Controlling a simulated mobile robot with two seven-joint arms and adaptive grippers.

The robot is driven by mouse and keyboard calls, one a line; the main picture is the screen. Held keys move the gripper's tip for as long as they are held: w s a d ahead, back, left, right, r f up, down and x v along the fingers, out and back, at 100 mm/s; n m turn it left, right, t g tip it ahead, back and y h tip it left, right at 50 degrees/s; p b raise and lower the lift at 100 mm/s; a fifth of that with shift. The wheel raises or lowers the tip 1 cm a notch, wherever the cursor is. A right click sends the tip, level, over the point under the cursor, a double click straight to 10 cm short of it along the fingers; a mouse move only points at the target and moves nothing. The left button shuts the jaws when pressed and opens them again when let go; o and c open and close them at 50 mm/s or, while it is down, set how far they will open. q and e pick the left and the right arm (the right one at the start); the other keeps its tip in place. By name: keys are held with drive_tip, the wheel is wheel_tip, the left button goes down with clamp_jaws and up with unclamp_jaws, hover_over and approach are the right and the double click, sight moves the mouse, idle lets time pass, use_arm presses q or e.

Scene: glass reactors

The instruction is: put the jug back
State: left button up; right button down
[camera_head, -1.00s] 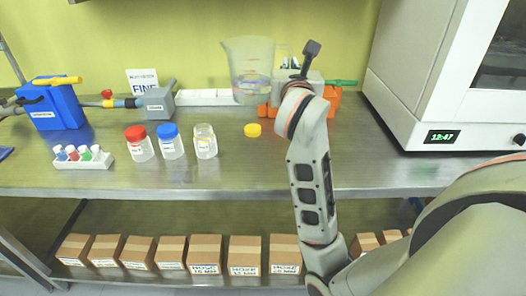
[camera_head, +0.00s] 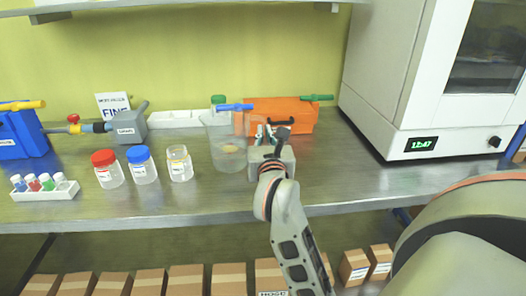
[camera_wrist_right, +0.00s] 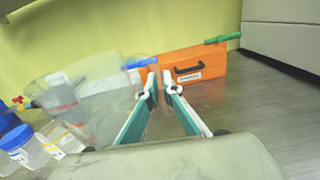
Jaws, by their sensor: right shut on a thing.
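The grip point is hard to see. In the right wrist view the see-through jug (camera_wrist_right: 85,90) leans in the picture, left of the gripper's two fingers (camera_wrist_right: 160,85). My left gripper is not in view.
An orange case (camera_head: 283,113) stands behind the gripper. A red-lidded jar (camera_head: 108,172), a blue-lidded jar (camera_head: 143,168) and a clear jar (camera_head: 180,165) stand left. A white oven (camera_head: 400,85) is at right. Bench between gripper and oven is clear.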

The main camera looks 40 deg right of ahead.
drive_tip(key=shift+f, duration=0.2)
wheel_tip(320, 180, down, 4)
drive_tip(key=shift+b, duration=0.65)
drive_tip(key=shift+r, duration=0.1)
drive_tip(key=shift+f, duration=0.25)
drive_tip(key=c, duration=2.2)
unclamp_jaws()
drive_tip(key=shift+c, duration=0.2)
